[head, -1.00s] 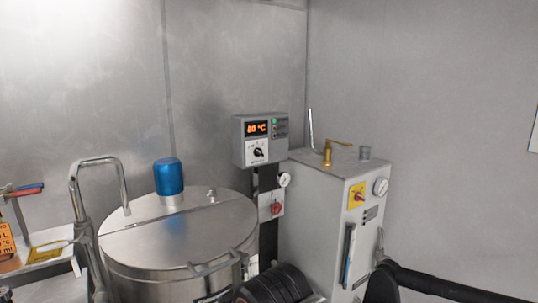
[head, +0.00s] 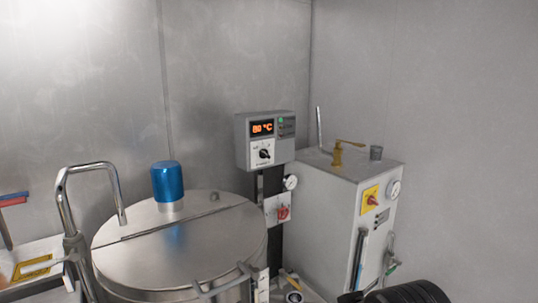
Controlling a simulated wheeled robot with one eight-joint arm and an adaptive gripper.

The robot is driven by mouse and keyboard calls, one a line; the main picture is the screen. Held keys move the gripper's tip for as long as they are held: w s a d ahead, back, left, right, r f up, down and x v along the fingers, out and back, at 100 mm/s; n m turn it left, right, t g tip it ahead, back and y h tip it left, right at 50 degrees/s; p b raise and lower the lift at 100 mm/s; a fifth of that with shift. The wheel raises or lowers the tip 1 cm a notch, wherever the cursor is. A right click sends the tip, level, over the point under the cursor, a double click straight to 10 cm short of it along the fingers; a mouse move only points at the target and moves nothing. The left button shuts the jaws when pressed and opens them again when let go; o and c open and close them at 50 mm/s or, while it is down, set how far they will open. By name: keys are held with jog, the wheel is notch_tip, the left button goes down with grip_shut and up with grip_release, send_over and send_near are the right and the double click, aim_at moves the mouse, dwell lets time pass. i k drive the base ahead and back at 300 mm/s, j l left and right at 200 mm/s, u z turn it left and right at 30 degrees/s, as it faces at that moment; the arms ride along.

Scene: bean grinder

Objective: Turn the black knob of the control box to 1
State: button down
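The control box (head: 265,140) is a grey box on a dark post, in the middle of the head view. Its orange display reads 80 °C. The black knob (head: 265,154) sits on a white plate below the display. The marks around it are too small to read, so I cannot tell its setting. Only a black ribbed part of my arm shows at the bottom right edge. My gripper is not in view.
A steel vessel (head: 180,247) with a blue cap (head: 168,181) and bent pipe stands left of the box. A red switch (head: 283,213) and small gauge (head: 291,182) sit below the box. A grey cabinet (head: 330,215) with a brass lever (head: 338,152) stands right. Wall space at right is clear.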

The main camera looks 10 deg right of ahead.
aim_at(263, 154)
jog(key=i+l+u, duration=0.1)
jog(key=i+l, duration=0.15)
jog(key=i, duration=0.3)
jog(key=i+l+u, duration=0.1)
jog(key=i+l, duration=0.2)
jog(key=i, duration=0.25)
